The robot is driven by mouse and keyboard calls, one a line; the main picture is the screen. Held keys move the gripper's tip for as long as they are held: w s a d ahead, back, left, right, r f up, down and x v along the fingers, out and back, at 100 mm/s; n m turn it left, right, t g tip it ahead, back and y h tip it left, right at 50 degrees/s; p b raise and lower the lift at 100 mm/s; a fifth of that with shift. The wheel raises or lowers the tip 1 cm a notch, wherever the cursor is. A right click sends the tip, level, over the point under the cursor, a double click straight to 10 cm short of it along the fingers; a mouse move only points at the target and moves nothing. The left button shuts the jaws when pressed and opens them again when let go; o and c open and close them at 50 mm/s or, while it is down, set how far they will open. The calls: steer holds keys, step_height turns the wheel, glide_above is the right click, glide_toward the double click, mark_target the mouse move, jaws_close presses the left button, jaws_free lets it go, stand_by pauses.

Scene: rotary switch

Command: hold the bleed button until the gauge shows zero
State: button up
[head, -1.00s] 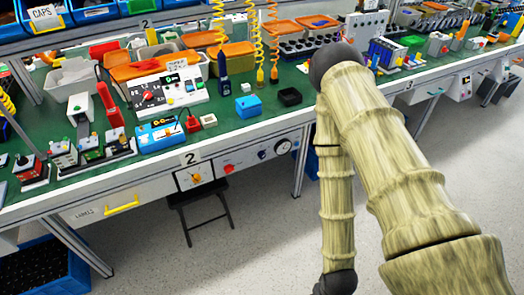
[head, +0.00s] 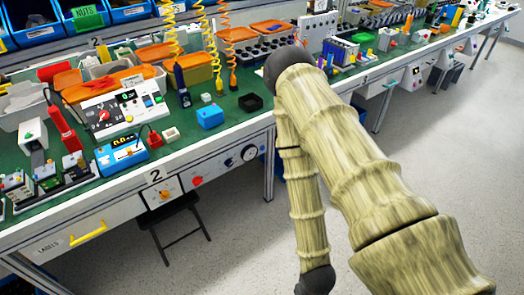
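A round white dial gauge (head: 249,153) is set in the bench's front panel, just left of my arm; its reading is too small to tell. Left of it on the same panel are a dark blue round fitting (head: 230,162) and a red button (head: 197,181). I cannot tell for sure which of these is the bleed button. My arm reaches up from the lower right, bends at a dark joint in front of the bench, and comes down to a dark joint at the bottom edge. My gripper is out of view, and nothing of mine is seen touching the panel.
A rotary switch plate (head: 163,193) sits under the number 2 label. A dark folding stool (head: 175,228) stands below it. The green bench top (head: 190,145) carries a blue box (head: 210,116), a black tray (head: 250,102) and several devices. Grey floor (head: 430,180) is clear at right.

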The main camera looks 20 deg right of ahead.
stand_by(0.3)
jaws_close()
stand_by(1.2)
